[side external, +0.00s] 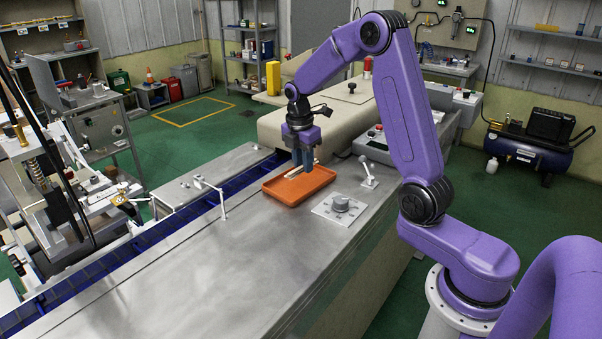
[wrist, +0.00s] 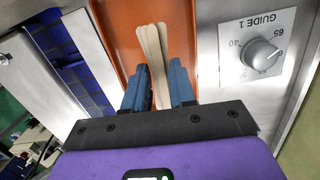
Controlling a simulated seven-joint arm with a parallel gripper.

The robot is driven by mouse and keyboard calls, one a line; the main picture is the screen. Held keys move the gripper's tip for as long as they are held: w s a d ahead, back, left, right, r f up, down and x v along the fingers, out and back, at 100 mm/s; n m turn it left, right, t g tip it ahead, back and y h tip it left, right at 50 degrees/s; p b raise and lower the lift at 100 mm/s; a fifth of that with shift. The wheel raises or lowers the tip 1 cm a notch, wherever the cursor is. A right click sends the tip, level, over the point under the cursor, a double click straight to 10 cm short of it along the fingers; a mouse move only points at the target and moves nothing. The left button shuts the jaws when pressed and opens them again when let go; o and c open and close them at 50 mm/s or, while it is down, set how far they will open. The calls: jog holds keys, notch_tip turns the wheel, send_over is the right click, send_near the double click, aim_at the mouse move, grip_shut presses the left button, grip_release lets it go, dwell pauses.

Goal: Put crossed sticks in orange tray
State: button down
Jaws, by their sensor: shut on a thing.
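The orange tray (side external: 312,190) lies on the steel bench top, and it also fills the upper middle of the wrist view (wrist: 124,30). The crossed sticks (wrist: 154,52) are pale flat wooden sticks, overlapping and fanned slightly apart at their rounded ends. In the side view a small pale part of the sticks (side external: 293,173) shows at the tray. My gripper (wrist: 158,92) has blue fingers on either side of the sticks and is shut on them. In the side view my gripper (side external: 306,172) points down over the tray. Whether the sticks touch the tray floor I cannot tell.
A dial plate marked GUIDE 1 (wrist: 257,48) sits right of the tray, also in the side view (side external: 341,206). A small lever (side external: 369,176) stands behind it. A blue conveyor channel (side external: 170,223) runs along the bench's left. The front bench top (side external: 220,270) is clear.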

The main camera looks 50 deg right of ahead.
aim_at(301, 182)
jog(key=shift+w+d+f, duration=0.1)
jog(key=shift+w+f, duration=0.25)
jog(key=shift+f, duration=0.05)
jog(key=shift+w+d+f, duration=0.1)
jog(key=shift+w+f, duration=0.05)
jog(key=shift+f, duration=1.55)
jog(key=shift+f, duration=0.2)
